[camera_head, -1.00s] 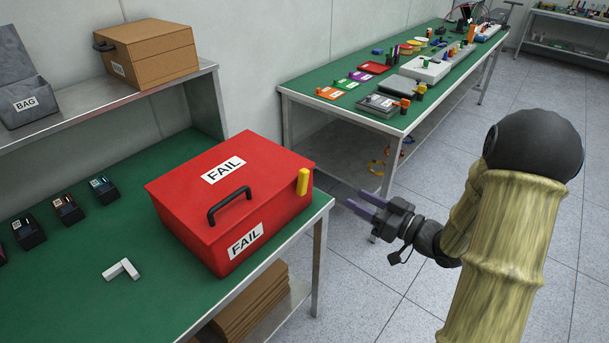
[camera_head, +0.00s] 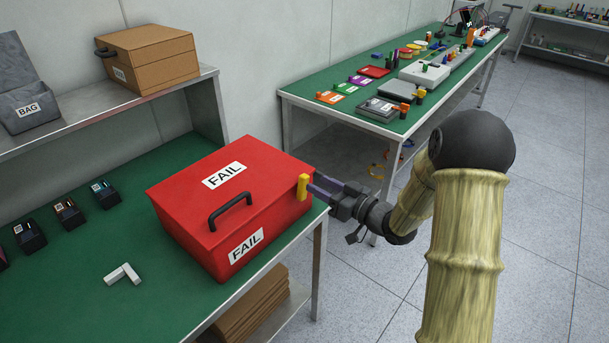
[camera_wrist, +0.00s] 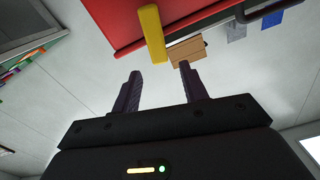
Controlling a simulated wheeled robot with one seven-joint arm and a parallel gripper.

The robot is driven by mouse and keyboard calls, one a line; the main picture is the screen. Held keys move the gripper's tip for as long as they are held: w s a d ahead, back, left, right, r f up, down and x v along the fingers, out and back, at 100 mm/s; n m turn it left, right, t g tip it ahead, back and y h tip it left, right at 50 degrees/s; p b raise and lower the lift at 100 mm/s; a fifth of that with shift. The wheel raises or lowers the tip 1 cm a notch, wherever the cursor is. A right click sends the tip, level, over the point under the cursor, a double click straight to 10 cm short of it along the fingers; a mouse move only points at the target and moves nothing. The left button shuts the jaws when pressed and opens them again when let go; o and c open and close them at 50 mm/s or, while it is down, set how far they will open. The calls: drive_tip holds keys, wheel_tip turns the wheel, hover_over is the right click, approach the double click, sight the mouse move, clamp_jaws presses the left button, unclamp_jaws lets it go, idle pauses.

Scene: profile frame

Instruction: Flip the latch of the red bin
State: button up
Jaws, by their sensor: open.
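The closed red bin (camera_head: 185,205), labelled FAIL, stands on the green workbench and has a black handle on its lid. Its yellow latch (camera_head: 303,188) is at the right side near the lid edge. The latch also shows in the wrist view (camera_wrist: 152,35), just beyond my fingertips. My gripper (camera_head: 317,186) is at the right of the bin, with its purple fingers pointing at the latch. In the wrist view the fingers (camera_wrist: 160,70) are spread with a gap between them. I cannot tell whether a finger touches the latch.
The green bench (camera_head: 65,285) carries several small black devices and a white angled piece (camera_head: 122,273). A raised shelf (camera_head: 120,105) behind holds a brown case (camera_head: 148,60) and a grey BAG box (camera_head: 32,98). A second green bench (camera_head: 310,92) stands behind my arm.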

sight(301, 180)
drive_tip(key=x, duration=0.6)
drive_tip(key=shift+w+a, duration=0.1)
drive_tip(key=shift+a, duration=0.05)
clamp_jaws()
drive_tip(key=shift+s+a+f+n+b, duration=0.2)
drive_tip(key=shift+s+n+b, duration=0.1)
drive_tip(key=shift+n+b, duration=0.5)
drive_tip(key=shift+s+a+r+n+b, duration=0.15)
drive_tip(key=shift+s+a+n+b, duration=0.1)
drive_tip(key=shift+n+b, duration=0.3)
drive_tip(key=shift+d, duration=0.1)
unclamp_jaws()
drive_tip(key=shift+s+r, duration=0.1)
